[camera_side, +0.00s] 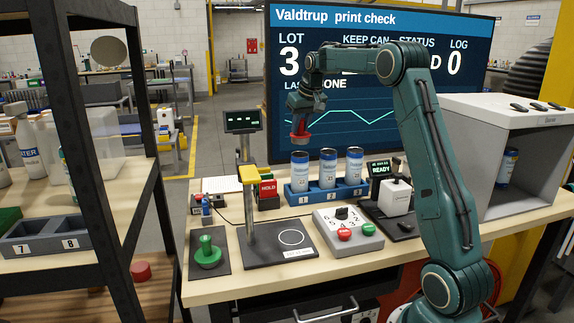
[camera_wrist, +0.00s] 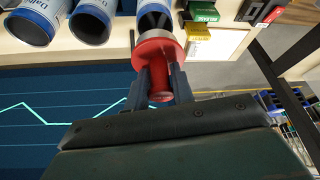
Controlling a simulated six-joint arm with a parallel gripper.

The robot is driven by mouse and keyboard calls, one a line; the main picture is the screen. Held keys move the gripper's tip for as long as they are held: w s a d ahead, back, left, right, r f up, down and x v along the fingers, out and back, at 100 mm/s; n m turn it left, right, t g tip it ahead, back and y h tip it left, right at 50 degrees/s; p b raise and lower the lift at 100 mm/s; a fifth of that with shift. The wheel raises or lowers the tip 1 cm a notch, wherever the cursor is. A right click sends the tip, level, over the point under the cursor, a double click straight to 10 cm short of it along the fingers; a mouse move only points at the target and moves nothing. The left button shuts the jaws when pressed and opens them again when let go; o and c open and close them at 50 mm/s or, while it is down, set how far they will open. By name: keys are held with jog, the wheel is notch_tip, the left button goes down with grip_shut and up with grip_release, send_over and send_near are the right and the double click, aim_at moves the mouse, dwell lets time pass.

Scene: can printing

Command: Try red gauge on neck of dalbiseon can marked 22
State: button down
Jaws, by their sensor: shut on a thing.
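My gripper (camera_side: 301,117) is shut on the red gauge (camera_side: 300,136), which hangs below it with its wide disc downward. In the wrist view my gripper (camera_wrist: 160,84) has a finger on each side of the stem of the red gauge (camera_wrist: 158,49). Three blue-and-white cans stand in the blue rack: left can (camera_side: 300,172), middle can (camera_side: 327,169) and right can (camera_side: 354,166). In the side view the gauge is above the left can, with a clear gap. In the wrist view it partly covers one can (camera_wrist: 154,18). The can markings are too small to read surely.
The blue rack (camera_side: 325,194) has numbered slots. A green gauge (camera_side: 208,253) stands on a dark mat at front left. A button box (camera_side: 346,232) and a white device (camera_side: 395,196) sit in front and to the right.

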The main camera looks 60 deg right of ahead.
jog(key=shift+r, duration=1.5)
jog(key=shift+w+a, duration=0.1)
jog(key=shift+a, duration=0.05)
